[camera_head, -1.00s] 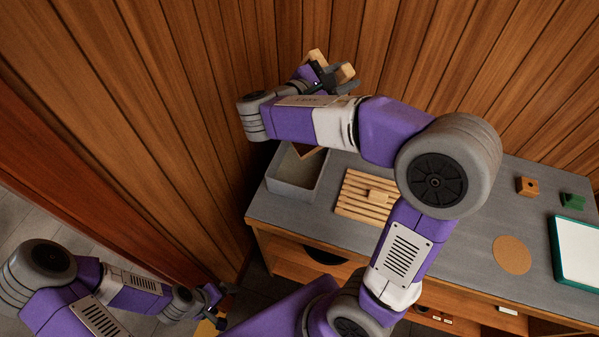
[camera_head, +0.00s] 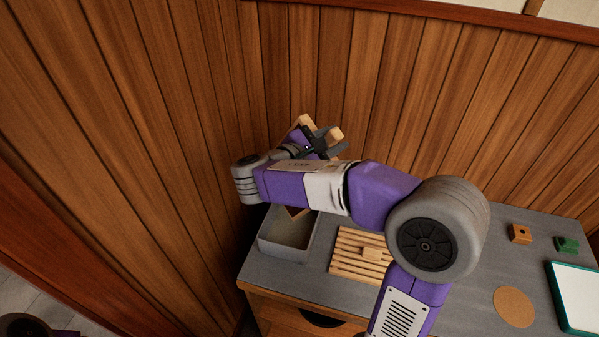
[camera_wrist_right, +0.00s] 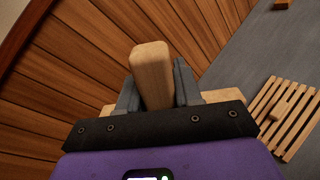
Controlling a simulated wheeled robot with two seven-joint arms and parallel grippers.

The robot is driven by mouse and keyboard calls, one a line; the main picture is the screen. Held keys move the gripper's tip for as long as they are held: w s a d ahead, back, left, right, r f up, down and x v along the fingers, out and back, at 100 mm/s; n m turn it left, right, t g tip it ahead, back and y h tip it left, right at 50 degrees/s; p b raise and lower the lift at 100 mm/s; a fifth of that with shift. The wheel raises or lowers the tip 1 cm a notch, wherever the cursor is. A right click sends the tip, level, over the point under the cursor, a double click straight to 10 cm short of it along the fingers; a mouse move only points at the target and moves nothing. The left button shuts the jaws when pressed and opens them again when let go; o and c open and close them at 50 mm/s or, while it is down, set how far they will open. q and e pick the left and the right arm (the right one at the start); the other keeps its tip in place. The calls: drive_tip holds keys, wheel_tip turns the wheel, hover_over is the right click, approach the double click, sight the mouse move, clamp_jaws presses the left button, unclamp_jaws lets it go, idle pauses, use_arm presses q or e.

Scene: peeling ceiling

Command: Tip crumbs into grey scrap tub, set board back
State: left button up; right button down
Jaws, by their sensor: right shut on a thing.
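My right gripper (camera_head: 326,143) is shut on the light wooden handle (camera_head: 336,133) of the board. The handle stands between the two fingers in the right wrist view (camera_wrist_right: 151,75). The board (camera_head: 303,121) is mostly hidden behind my forearm and looks steeply tilted; a wooden corner shows below the forearm, above the grey scrap tub. The grey scrap tub (camera_head: 283,254) stands at the table's left end, open at the top. I cannot make out crumbs on the board or in the tub. My left gripper is out of view.
A slatted wooden rack (camera_head: 347,264) with a small wooden block (camera_head: 371,254) lies right of the tub. Farther right are a round cork mat (camera_head: 514,306), an orange block (camera_head: 520,233), a green block (camera_head: 567,244) and a green-edged white tray (camera_head: 580,298). Plank walls stand close behind and left.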

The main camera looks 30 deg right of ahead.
drive_tip(key=w+d+f+y+p, duration=0.1)
drive_tip(key=d+f+y+p, duration=0.1)
drive_tip(key=d, duration=0.6)
drive_tip(key=shift+w+d+g+y+p, duration=0.3)
drive_tip(key=shift+y+p, duration=0.3)
drive_tip(key=shift+p, duration=0.45)
drive_tip(key=w+d+f+g+y+p, duration=0.1)
drive_tip(key=d+f+y+p, duration=0.4)
drive_tip(key=d+p, duration=0.5)
wheel_tip(320, 180, down, 3)
drive_tip(key=shift+w+d+r+p, duration=0.2)
drive_tip(key=shift+w+d+p, duration=0.1)
drive_tip(key=shift+w+d, duration=0.3)
drive_tip(key=shift+s, duration=0.1)
